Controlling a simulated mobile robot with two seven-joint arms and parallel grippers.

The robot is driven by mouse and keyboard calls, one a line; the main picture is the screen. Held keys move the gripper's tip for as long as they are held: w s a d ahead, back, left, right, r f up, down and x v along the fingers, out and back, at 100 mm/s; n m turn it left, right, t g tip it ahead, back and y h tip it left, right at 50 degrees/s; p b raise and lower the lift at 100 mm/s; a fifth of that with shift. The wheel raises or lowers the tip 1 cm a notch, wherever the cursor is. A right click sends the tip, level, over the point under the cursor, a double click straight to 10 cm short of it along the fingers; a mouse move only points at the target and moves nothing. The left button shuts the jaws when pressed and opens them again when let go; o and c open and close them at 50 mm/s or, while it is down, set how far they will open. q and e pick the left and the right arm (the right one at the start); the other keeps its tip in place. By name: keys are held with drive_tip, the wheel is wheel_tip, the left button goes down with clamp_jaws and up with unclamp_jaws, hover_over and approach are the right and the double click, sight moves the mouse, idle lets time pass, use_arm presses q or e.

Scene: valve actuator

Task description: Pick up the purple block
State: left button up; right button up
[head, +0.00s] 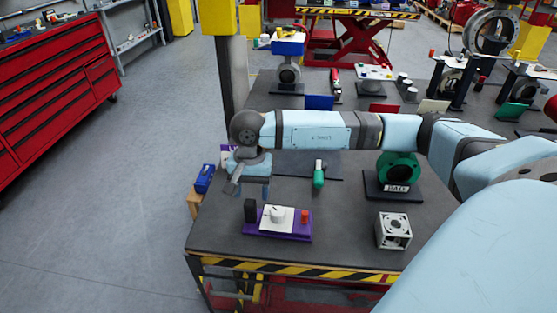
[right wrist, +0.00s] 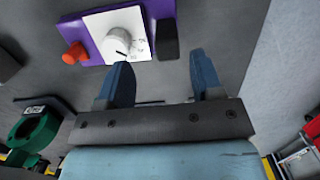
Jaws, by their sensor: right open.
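The purple block (head: 298,236) lies flat near the front left of the grey table. It carries a white dial plate (head: 277,219), a red-orange button (head: 305,216) and a black upright piece (head: 250,211). In the right wrist view the purple block (right wrist: 92,47) is at the top, beyond the fingers and apart from them. My right gripper (head: 252,190) is above and behind the block's left end, pointing down. Its blue fingers (right wrist: 160,62) are spread with nothing between them. My left gripper is not in view.
A green valve body (head: 398,170) on a dark base and a grey cube-shaped housing (head: 394,231) stand to the right. A blue item (head: 205,178) is at the left edge. Table between block and housing is clear.

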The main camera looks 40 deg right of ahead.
sight(250, 203)
drive_tip(key=shift+w+a+f+p, duration=0.1)
drive_tip(key=shift+a+f+p, duration=0.1)
drive_tip(key=shift+f, duration=0.9)
drive_tip(key=shift+s+a+f+p, duration=0.1)
drive_tip(key=shift+f+p, duration=0.15)
drive_tip(key=shift+f, duration=0.9)
drive_tip(key=shift+w+a+f+p, duration=0.1)
drive_tip(key=shift+a+f+p, duration=0.1)
drive_tip(key=shift+f, duration=0.9)
clamp_jaws()
